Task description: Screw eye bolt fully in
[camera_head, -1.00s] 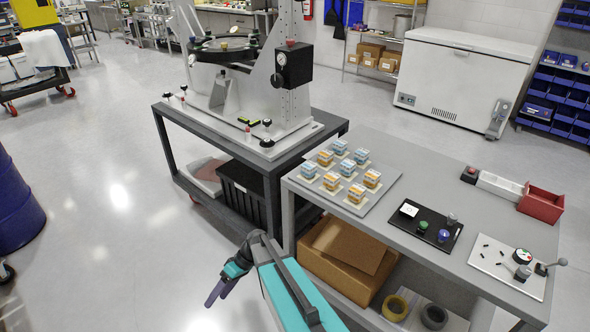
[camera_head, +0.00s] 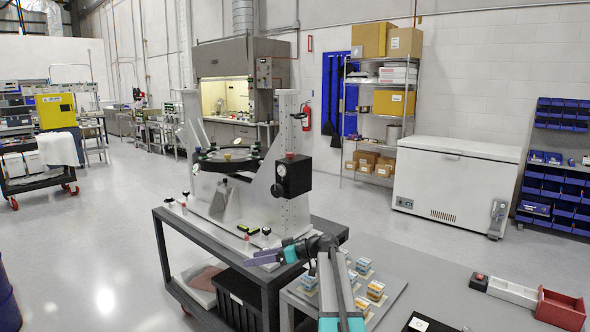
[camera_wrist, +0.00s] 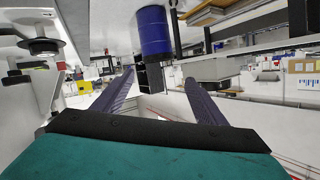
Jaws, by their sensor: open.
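The mirror fixture (camera_head: 290,195) stands on a dark cart left of centre in the head view. It has a white upright frame, a round dark-rimmed mirror (camera_head: 226,158) and a black box with a dial (camera_head: 292,176). Several small knobs sit on its base plate. I cannot make out the eye bolt for certain in either view. My gripper (camera_head: 260,259) appears in front of the fixture's base, near the cart's front edge, with its purple fingers pointing left. In the wrist view my gripper (camera_wrist: 160,78) is open, its two fingers apart with nothing held between them.
The dark cart (camera_head: 163,222) carries the fixture. A grey bench (camera_head: 425,288) at front right holds a tray of small boxes (camera_head: 376,290) and a red bin (camera_head: 560,309). A white chest freezer (camera_head: 450,190) stands behind. Open floor (camera_head: 110,240) lies left of the cart.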

